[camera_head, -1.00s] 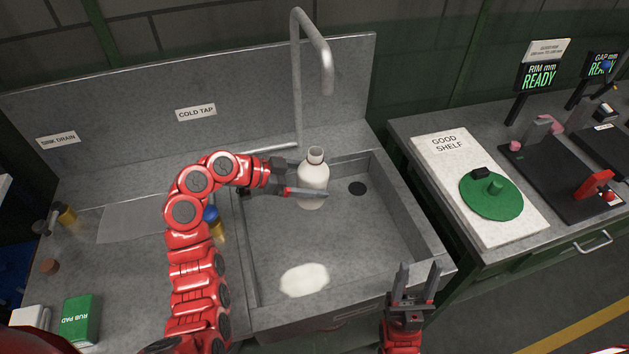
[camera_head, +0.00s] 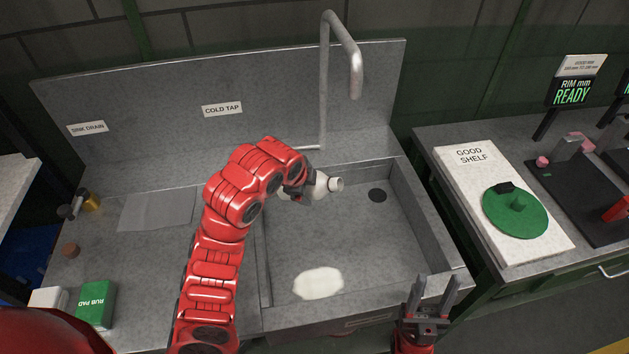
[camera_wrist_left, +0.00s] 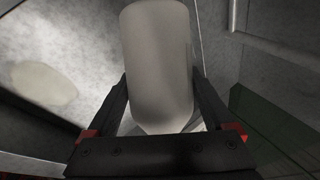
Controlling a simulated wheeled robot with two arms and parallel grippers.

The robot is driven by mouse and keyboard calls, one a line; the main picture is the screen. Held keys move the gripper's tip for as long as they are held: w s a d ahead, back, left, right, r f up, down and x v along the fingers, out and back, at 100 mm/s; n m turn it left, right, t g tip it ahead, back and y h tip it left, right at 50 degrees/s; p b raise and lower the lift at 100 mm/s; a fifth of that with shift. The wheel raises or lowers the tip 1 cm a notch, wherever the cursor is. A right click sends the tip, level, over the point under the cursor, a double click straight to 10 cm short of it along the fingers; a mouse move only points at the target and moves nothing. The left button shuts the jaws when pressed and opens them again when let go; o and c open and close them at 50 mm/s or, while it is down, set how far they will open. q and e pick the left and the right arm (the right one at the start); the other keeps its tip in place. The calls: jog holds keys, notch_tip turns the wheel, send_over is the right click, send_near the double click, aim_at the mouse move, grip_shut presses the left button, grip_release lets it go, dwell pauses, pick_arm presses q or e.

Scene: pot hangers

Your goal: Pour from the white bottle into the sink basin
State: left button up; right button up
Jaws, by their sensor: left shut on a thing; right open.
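The white bottle (camera_head: 322,186) is tilted far over above the sink basin (camera_head: 350,240), its mouth pointing right in the head view. My left gripper (camera_head: 300,190) is shut on the bottle, and my left arm hides part of it. In the left wrist view the bottle (camera_wrist_left: 160,65) sits between the two dark fingers (camera_wrist_left: 160,100). No stream from the mouth can be made out. A pale puddle (camera_head: 318,283) lies on the basin floor near its front. My right gripper (camera_head: 434,297) is open and empty at the basin's front right edge.
The tap (camera_head: 340,60) arches over the back of the basin. The good shelf (camera_head: 480,185) with a green disc (camera_head: 515,210) stands right. A green rub pad box (camera_head: 96,303) is at front left.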

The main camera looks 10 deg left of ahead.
pick_arm(q)
notch_tip(320, 180, down, 2)
jog(key=shift+m+t+y+b, duration=0.45)
jog(key=shift+y+b, duration=0.25)
jog(key=shift+y, duration=0.5)
jog(key=shift+f+m+t+y+b, duration=0.35)
jog(key=shift+f+y+b, duration=0.5)
jog(key=shift+y, duration=0.15)
jog(key=shift+r+y+p, duration=0.3)
jog(key=shift+r+p, duration=0.3)
jog(key=shift+s+d+r+m+t+y+p, duration=0.1)
jog(key=shift+r+m+t+y+p, duration=0.3)
jog(key=shift+y, duration=0.3)
jog(key=shift+d+r+t+y, duration=0.2)
jog(key=shift+r+t+y, duration=0.1)
jog(key=shift+r+y, duration=0.4)
jog(key=shift+s+d+r+m+y+p, duration=0.1)
jog(key=shift+d+r+m+y+p, duration=0.2)
jog(key=shift+p, duration=0.25)
jog(key=shift+r+t, duration=0.1)
jog(key=shift+t, duration=0.2)
